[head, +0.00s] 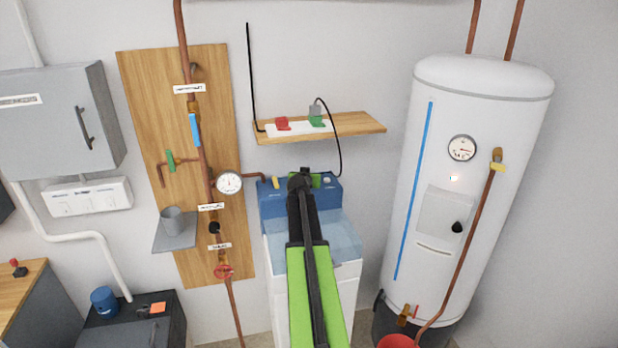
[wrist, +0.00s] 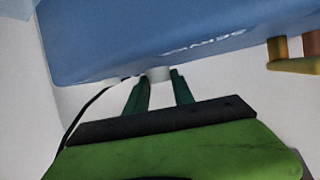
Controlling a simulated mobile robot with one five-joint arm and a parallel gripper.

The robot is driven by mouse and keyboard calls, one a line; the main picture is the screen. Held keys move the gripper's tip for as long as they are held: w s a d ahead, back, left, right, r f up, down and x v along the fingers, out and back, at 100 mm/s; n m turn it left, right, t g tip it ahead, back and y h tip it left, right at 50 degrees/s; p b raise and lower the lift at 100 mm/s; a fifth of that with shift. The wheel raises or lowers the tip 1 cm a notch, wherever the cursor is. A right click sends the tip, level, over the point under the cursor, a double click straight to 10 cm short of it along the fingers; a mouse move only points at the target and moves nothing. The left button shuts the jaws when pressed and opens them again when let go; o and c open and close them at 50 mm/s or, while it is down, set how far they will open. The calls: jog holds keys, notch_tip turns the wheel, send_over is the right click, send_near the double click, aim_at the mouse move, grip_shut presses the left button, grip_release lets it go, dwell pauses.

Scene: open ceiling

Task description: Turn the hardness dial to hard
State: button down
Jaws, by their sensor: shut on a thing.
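The blue softener head (head: 271,202) sits on top of a white cabinet (head: 283,295) in the middle of the head view. In the wrist view the blue housing (wrist: 130,45) fills the top, with pale lettering on its edge. My gripper (wrist: 161,78) has its two dark green fingers on either side of a short pale knob, the hardness dial (wrist: 158,74), and is shut on it. The dial's markings and setting do not show.
A yellow-handled valve (wrist: 294,65) is close to the right of the housing in the wrist view. A wooden shelf (head: 360,124) with a hanging black cable is above. A pipe board (head: 140,90) stands left, and a white tank (head: 430,130) right.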

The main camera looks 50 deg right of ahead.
jog(key=shift+a+m+g+h, duration=0.1)
jog(key=shift+m+g+h, duration=0.2)
jog(key=shift+m+g, duration=0.35)
jog(key=shift+f+g, duration=0.1)
jog(key=shift+g, duration=0.15)
jog(key=c, duration=1.1)
grip_release()
jog(key=shift+w, duration=0.1)
jog(key=p+v, duration=0.6)
jog(key=v, duration=1.1)
jog(key=shift+a+p, duration=0.25)
jog(key=shift+p, duration=0.05)
